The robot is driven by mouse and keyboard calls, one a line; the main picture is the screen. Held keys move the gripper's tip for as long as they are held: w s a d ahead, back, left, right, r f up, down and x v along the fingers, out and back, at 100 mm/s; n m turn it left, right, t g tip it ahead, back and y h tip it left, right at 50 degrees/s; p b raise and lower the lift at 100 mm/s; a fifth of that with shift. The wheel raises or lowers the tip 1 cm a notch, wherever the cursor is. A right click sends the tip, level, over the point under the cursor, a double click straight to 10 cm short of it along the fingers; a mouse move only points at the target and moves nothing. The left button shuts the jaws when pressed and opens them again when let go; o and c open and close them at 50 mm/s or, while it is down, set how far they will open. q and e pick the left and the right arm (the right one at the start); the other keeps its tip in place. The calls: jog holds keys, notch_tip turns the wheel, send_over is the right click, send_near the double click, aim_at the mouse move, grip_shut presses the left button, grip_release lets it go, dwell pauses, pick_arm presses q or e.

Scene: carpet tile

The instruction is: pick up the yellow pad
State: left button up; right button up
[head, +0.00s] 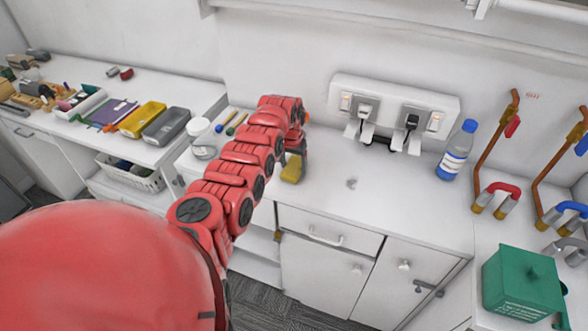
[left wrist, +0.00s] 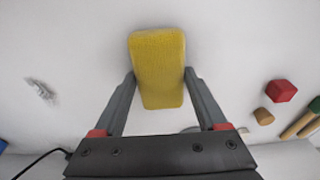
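The yellow pad (head: 292,169) is at the left part of the white counter, near its front edge, below my left gripper. In the left wrist view the pad (left wrist: 158,70) lies between the two grey fingers of my left gripper (left wrist: 160,74). A fingertip is close against each long side of the pad, and its far end reaches beyond the tips. I cannot tell whether the fingers press on it or whether it is off the counter. In the head view my red left arm hides most of the gripper. My right gripper does not show.
A red block (left wrist: 281,91) and a small brown cylinder (left wrist: 264,116) are to the right in the left wrist view. A bottle (head: 457,150) and a green box (head: 522,283) stand right. The middle counter is mostly clear.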

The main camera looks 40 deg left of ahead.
aim_at(294, 165)
pick_arm(q)
jog(key=c, duration=0.4)
jog(key=shift+c, duration=0.2)
jog(key=shift+w+r+b, duration=0.1)
jog(key=shift+r+b, duration=0.35)
jog(key=shift+r, duration=0.1)
notch_tip(294, 165, up, 2)
jog(key=shift+r+b, duration=0.1)
jog(key=shift+b, duration=0.8)
jog(key=s, duration=0.2)
jog(key=s+d, duration=0.1)
jog(key=s, duration=0.1)
jog(key=s+b, duration=0.1)
jog(key=s, duration=0.1)
jog(key=shift+s+d+r, duration=0.25)
jog(key=shift+d, duration=0.05)
jog(key=shift+s+d+r, duration=0.15)
jog(key=shift+s+r, duration=0.05)
jog(key=shift+s, duration=0.5)
jog(key=shift+s+d+r+p, duration=0.35)
jog(key=shift+r+p, duration=0.2)
jog(key=shift+p, duration=0.7)
jog(key=s+d+p, duration=0.1)
jog(key=s+p, duration=0.2)
jog(key=s, duration=0.4)
jog(key=shift+f, duration=0.15)
